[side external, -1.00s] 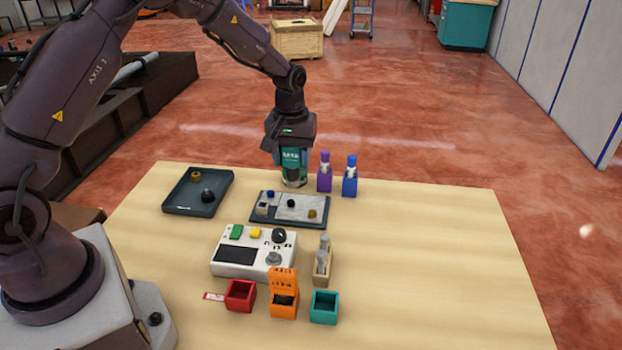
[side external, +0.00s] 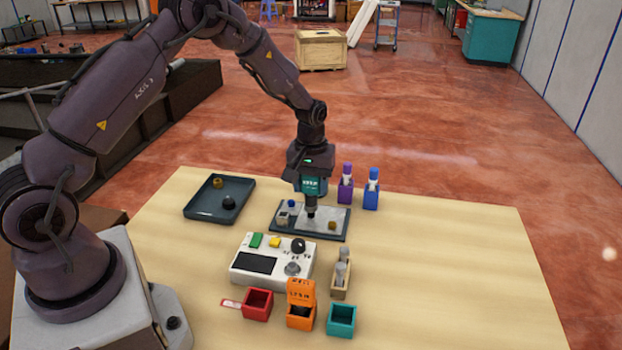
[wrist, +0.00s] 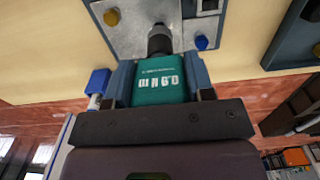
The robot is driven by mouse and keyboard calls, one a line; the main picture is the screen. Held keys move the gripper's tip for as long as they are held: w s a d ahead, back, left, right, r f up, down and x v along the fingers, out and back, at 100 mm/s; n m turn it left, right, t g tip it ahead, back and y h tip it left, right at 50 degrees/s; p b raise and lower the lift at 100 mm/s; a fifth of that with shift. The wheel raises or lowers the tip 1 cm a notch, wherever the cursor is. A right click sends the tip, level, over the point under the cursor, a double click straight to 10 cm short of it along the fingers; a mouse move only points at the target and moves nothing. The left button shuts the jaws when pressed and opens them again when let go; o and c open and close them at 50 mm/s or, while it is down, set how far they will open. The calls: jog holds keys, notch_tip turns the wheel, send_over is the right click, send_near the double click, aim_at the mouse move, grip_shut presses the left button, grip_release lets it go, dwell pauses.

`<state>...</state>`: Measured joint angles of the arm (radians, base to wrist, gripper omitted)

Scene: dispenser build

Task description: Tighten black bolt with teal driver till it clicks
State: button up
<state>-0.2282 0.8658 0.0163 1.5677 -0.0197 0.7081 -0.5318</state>
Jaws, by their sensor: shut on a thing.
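My gripper (side external: 312,184) is shut on the teal driver (wrist: 160,88), which it holds upright, nose down. The driver also shows in the side view (side external: 314,186). Its dark nose (side external: 311,207) points down at the middle of the grey assembly plate (side external: 340,236). The black bolt is hidden beneath the nose, and I cannot tell whether the bit touches it. A gold bolt (side external: 332,225) sits on the plate to the right of the nose. A blue bolt shows beside the nose in the wrist view (wrist: 201,43).
A dark tray (side external: 196,211) with a gold and a black part lies left of the plate. Purple (side external: 345,190) and blue (side external: 371,196) bottles stand close on the right. A control box (side external: 272,262) and red, orange and teal bins (side external: 342,327) are nearer. The table's right side is clear.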

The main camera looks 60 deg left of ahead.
jog(key=shift+f, duration=0.85)
dwell(0.6)
jog(key=m, duration=0.6)
jog(key=shift+m, duration=0.5)
jog(key=m, duration=0.5)
jog(key=shift+r, duration=0.15)
jog(key=shift+r, duration=2.1)
